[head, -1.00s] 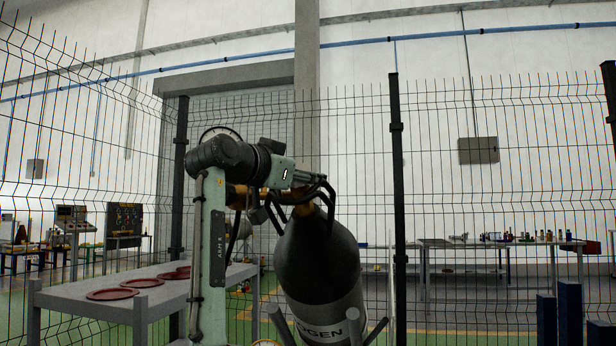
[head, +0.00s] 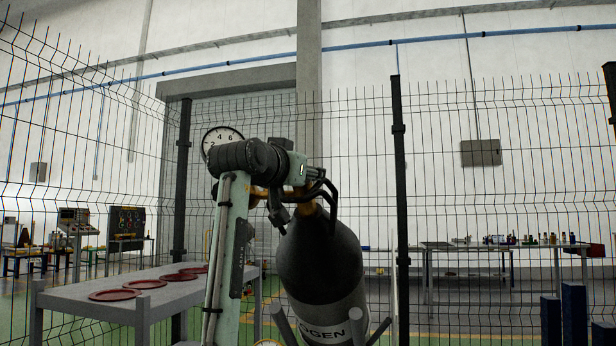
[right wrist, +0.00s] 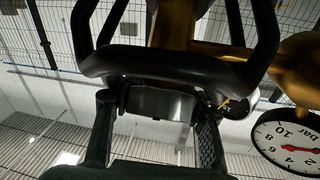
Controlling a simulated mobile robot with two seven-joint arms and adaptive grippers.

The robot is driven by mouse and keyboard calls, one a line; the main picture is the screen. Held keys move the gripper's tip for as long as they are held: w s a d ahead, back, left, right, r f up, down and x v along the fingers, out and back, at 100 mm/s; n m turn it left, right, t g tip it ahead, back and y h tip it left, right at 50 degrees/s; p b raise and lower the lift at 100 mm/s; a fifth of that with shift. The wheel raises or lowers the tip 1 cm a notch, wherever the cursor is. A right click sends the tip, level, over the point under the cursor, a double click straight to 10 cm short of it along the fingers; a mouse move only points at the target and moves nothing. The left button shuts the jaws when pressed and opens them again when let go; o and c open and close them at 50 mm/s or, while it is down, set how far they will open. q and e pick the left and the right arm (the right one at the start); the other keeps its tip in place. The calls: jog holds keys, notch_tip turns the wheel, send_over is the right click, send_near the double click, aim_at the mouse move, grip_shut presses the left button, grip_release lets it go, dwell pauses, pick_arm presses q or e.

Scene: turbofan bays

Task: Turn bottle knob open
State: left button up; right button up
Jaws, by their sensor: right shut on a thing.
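The dark gas bottle (head: 318,262) stands tilted in the middle of the head view, with "OGEN" readable on its pale band. Black curved guard bars (head: 331,205) surround its brass valve (head: 309,208). My right gripper (head: 312,178) is at the top of the bottle, partly hidden by the bars. In the right wrist view, my right gripper (right wrist: 158,125) has its two fingers on either side of a grey cylindrical knob (right wrist: 160,102) and is shut on it. The brass valve body (right wrist: 174,25) shows behind the guard. My left gripper is not in view.
A pressure gauge (right wrist: 290,143) with a red needle sits beside the valve. A grey table (head: 110,312) with several red rings (head: 117,295) stands at the left. A wire fence (head: 470,200) runs behind the bottle. Dark blue posts (head: 573,312) stand at the lower right.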

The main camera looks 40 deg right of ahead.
jog(key=o, duration=1.4)
jog(key=shift+a, duration=0.1)
jog(key=v, duration=1.2)
